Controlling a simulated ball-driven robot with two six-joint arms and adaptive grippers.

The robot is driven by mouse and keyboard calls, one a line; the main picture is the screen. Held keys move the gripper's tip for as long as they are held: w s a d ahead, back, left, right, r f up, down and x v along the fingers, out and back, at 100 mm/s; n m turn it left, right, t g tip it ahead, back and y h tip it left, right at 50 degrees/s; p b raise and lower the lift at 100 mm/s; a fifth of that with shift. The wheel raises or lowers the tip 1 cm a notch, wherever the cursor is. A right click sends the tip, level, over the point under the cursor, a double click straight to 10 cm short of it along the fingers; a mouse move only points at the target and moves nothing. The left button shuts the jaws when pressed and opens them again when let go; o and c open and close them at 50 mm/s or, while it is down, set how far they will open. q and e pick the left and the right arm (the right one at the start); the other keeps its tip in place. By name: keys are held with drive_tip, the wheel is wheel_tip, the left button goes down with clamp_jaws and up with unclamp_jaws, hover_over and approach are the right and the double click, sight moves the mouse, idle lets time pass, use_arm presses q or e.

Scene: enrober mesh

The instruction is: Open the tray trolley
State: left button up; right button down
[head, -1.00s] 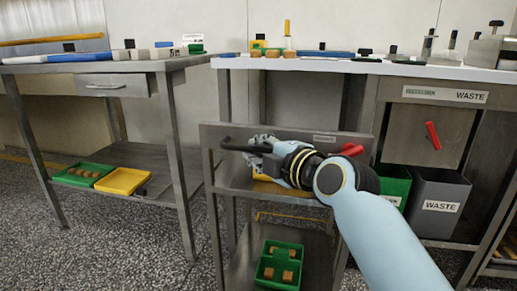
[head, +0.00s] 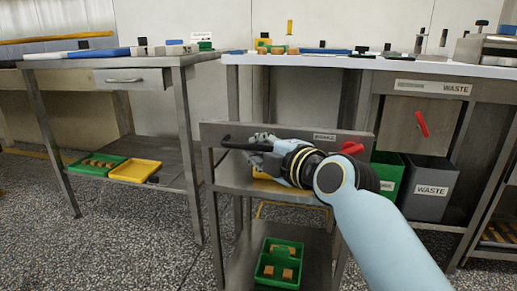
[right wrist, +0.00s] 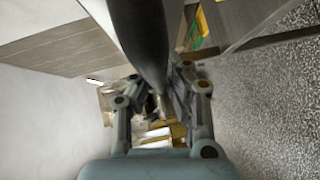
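The tray trolley is a grey metal frame with a front panel (head: 225,165) on top and a lower shelf. A black handle (head: 232,144) sticks out on the panel's left part. A red lever (head: 352,148) sits at the panel's right end. My right gripper (head: 255,146) is at the handle. In the right wrist view the dark handle bar (right wrist: 140,40) runs between the gripper's fingers (right wrist: 158,105), which appear closed around it. A green tray (head: 279,263) with brown pieces lies on the lower shelf. A yellow tray behind the panel is mostly hidden. My left gripper is out of view.
A steel table (head: 190,160) with a drawer stands to the left, with green and yellow trays on its shelf. A white-topped bench (head: 340,62) stands behind the trolley. A green bin (head: 388,172) and grey waste bin (head: 430,188) stand right. Speckled floor is clear at front left.

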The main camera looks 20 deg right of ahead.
drive_tip(key=c, duration=1.4)
unclamp_jaws()
drive_tip(key=shift+r, duration=0.1)
drive_tip(key=shift+o, duration=0.2)
drive_tip(key=shift+s, duration=0.1)
drive_tip(key=shift+s+d, duration=0.1)
drive_tip(key=shift+s, duration=0.2)
drive_tip(key=v, duration=1.1)
drive_tip(key=shift+s+d, duration=0.1)
